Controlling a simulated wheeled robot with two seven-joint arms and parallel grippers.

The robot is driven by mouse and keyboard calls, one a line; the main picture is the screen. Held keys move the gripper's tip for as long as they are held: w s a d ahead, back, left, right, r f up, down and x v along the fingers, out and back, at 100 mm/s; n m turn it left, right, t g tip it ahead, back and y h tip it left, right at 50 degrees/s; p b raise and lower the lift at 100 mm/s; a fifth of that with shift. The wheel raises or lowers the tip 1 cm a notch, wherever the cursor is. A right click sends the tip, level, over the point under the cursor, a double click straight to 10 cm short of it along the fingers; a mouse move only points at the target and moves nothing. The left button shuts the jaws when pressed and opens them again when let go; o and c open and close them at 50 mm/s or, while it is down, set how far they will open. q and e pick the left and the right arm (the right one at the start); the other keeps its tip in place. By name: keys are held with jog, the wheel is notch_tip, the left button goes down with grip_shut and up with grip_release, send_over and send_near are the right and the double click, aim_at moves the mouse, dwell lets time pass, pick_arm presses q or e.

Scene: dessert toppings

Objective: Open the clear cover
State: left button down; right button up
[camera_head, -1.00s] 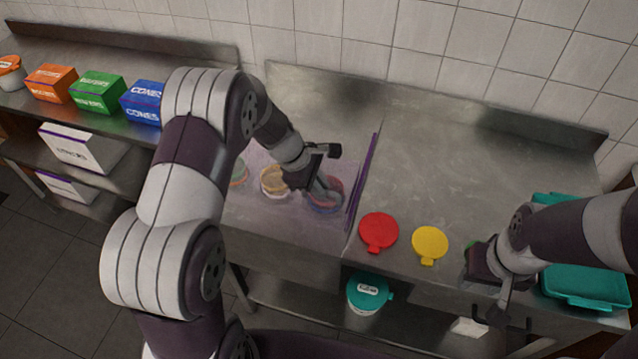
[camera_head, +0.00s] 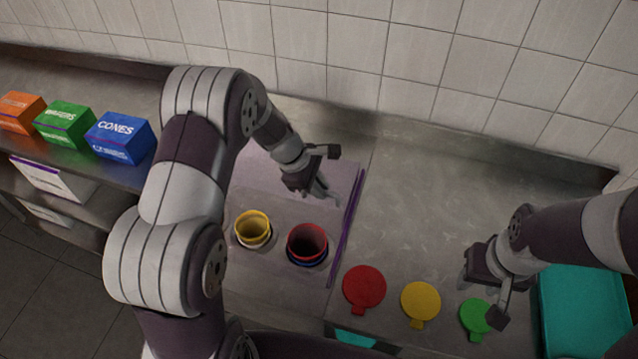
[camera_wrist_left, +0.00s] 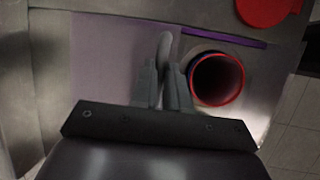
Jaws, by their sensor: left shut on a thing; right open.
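The clear cover (camera_head: 257,168) is a see-through panel with a purple tint and a purple side edge, at the back of the counter well behind the cups. My left gripper (camera_head: 324,193) is shut on the cover near its right side. In the left wrist view the fingers (camera_wrist_left: 163,85) close around a grey handle (camera_wrist_left: 165,48), and the tinted panel (camera_wrist_left: 105,58) lies beside them. A yellow-rimmed cup (camera_head: 253,229) and a red-rimmed cup (camera_head: 307,243) stand uncovered in front. My right gripper (camera_head: 482,300) is open and empty above the green lid.
Red (camera_head: 364,288), yellow (camera_head: 421,302) and green (camera_head: 475,318) lids lie on the front right counter. A teal container (camera_head: 585,312) sits at the right. Orange, green and blue boxes (camera_head: 121,137) stand on the left shelf. The right counter middle is clear; a tiled wall is behind.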

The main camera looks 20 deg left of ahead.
pick_arm(q)
jog(key=shift+s+r, duration=0.1)
jog(key=shift+r, duration=0.05)
jog(key=c, duration=1.1)
grip_release()
jog(key=b+v, duration=0.1)
jog(key=v, duration=1.1)
jog(key=shift+a+r+b, duration=0.1)
jog(key=shift+r+b, duration=0.15)
jog(key=shift+b, duration=0.05)
jog(key=shift+s, duration=0.1)
jog(key=s+f+m+y, duration=0.1)
jog(key=s+m, duration=0.4)
jog(key=s+d+f+m+y, duration=0.1)
jog(key=s+f+m+y, duration=0.1)
jog(key=s+m, duration=0.4)
jog(key=s+f+m+y, duration=0.1)
jog(key=s+m, duration=0.4)
jog(key=m, duration=0.1)
jog(key=shift+s+d+f+g+y, duration=0.25)
jog(key=shift+d+f+g+y, duration=0.05)
jog(key=shift+f, duration=0.1)
